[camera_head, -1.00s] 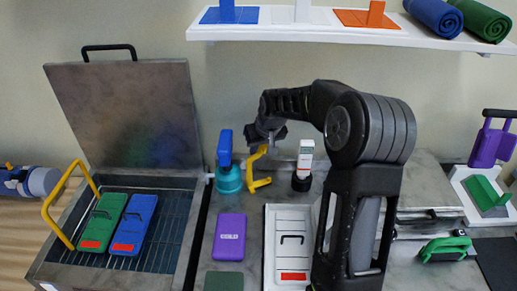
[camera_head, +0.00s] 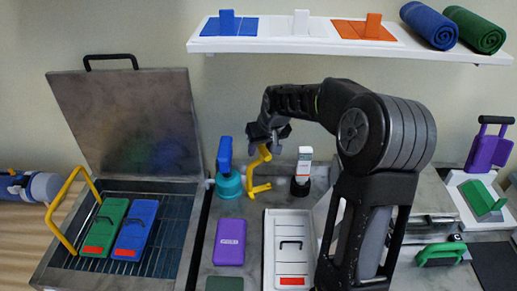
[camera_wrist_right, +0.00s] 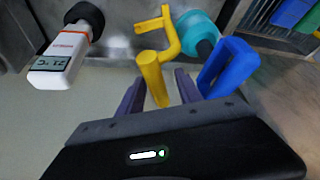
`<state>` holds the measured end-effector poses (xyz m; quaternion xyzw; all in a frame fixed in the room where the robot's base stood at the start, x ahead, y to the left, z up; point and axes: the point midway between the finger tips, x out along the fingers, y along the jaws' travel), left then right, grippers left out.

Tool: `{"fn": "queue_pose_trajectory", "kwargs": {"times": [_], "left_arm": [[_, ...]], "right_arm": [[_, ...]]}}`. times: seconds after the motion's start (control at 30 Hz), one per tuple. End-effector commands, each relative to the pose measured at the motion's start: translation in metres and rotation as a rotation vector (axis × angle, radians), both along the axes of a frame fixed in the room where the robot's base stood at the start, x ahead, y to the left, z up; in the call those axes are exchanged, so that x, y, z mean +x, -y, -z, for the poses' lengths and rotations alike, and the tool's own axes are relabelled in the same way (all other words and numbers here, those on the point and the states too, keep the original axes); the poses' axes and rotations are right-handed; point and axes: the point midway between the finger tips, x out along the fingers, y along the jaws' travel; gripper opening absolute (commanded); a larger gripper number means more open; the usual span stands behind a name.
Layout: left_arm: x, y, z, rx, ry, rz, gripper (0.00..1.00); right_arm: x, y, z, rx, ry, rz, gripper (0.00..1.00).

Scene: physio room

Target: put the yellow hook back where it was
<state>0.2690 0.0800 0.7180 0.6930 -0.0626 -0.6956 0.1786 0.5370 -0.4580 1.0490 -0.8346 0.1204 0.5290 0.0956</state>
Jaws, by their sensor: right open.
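My right gripper (camera_head: 266,138) is at the top of the hook. In the right wrist view, the hook's upper end (camera_wrist_right: 153,78) lies between the two open fingers of my right gripper (camera_wrist_right: 158,90), with a visible gap on each side. The hook's lower part reaches away toward the counter. My left gripper is not in view.
The blue handle (camera_wrist_right: 228,66) is close beside the right finger in the wrist view. The thermometer (camera_wrist_right: 62,50) is on the other side. An open metal box (camera_head: 190,235) with green and blue packs stands left. A white shelf (camera_head: 350,46) hangs above.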

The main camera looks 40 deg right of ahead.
Motion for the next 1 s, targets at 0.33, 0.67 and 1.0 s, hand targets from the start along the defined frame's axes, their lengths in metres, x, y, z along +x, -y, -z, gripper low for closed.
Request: {"fn": "queue_pose_trajectory", "kwargs": {"times": [0.33, 0.67, 1.0], "left_arm": [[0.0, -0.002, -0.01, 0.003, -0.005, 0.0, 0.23], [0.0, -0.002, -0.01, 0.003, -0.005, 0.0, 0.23], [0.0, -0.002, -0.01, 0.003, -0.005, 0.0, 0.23]], "right_arm": [[-0.026, -0.007, -0.059, 0.0, 0.003, 0.0, 0.42], [-0.03, -0.008, -0.066, 0.001, -0.001, 0.0, 0.42], [-0.03, -0.008, -0.066, 0.001, 0.0, 0.0, 0.42]]}}
